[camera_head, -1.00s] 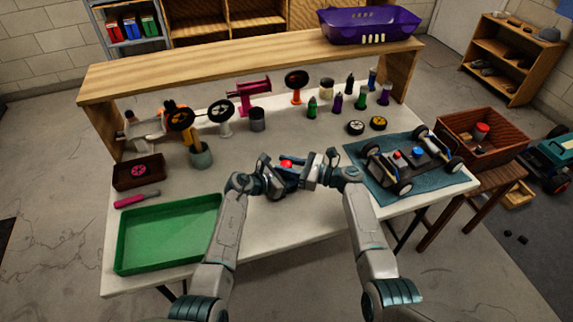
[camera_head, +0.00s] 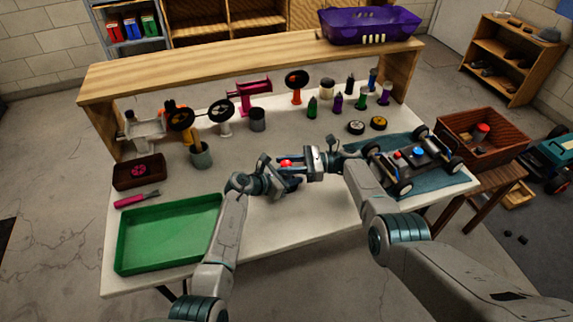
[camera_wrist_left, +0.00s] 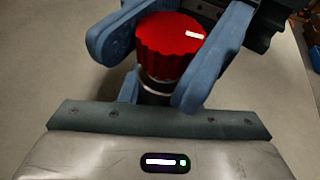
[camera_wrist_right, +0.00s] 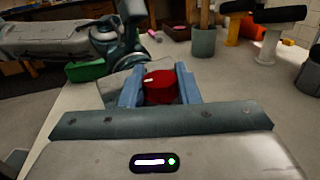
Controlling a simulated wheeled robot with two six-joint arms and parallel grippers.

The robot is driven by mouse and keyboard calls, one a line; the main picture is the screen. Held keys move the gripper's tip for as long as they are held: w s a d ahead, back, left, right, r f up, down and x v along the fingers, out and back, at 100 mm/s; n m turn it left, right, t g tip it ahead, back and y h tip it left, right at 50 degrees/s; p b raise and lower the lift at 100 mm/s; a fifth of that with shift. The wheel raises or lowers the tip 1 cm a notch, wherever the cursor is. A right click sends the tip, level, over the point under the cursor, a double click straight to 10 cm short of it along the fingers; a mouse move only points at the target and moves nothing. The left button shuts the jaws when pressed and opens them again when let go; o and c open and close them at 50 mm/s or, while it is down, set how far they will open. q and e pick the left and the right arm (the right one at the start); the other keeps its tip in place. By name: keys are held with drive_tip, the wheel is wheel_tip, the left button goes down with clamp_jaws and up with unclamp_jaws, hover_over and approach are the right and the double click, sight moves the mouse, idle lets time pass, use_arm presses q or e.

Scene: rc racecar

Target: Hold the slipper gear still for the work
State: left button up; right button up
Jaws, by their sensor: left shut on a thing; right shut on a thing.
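A ribbed red knob (camera_wrist_left: 170,48) with a white mark sits on a dark shaft with a silver ring (camera_wrist_left: 155,84); I take this dark part for the slipper gear's assembly. No gear teeth are clear. My left gripper (camera_head: 277,178) is shut on the dark part below the knob, its grip mostly hidden. My right gripper (camera_head: 307,166) comes from the right, and its blue fingers are closed on both sides of the knob, which also shows in the right wrist view (camera_wrist_right: 159,87). The knob is small in the head view (camera_head: 286,163). The grippers nearly touch, above the white table (camera_head: 275,228).
A green tray (camera_head: 168,234) lies at the front left. A car chassis (camera_head: 420,160) rests on a blue mat (camera_head: 440,184) at the right. Two small wheels (camera_head: 356,127) lie behind my right gripper. A grey cup (camera_head: 201,155) stands behind the left gripper.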

sight(286, 164)
use_arm(q)
drive_tip(key=shift+f, duration=0.2)
use_arm(e)
drive_tip(key=shift+s+a+f, duration=0.1)
drive_tip(key=shift+s+f, duration=0.05)
drive_tip(key=o, duration=1)
drive_tip(key=shift+r, duration=0.2)
wheel_tip(286, 164, up, 10)
drive_tip(key=shift+f, duration=0.1)
use_arm(q)
drive_tip(key=o, duration=1.1)
